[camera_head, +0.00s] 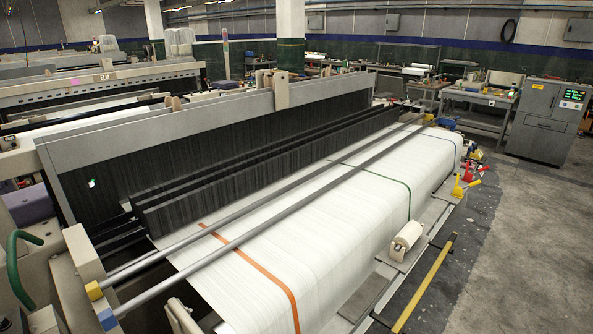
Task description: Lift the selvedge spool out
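A cream, spool-like cylinder (407,236) lies on its side on a small plate at the loom's front edge, right of centre. It is the only clear spool shape close by, but I cannot tell for sure that it is the selvedge spool. It rests beside the white cloth (330,225) of the loom. Neither of my grippers shows in the head view, and nothing is seen holding the cylinder.
Two long grey bars (250,220) cross above the cloth. A yellow bar (424,284) slants along the loom's front, near the cylinder. Red and yellow levers (466,182) stand at the right end. A control cabinet (547,118) stands farther right; the floor (535,240) before it is clear.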

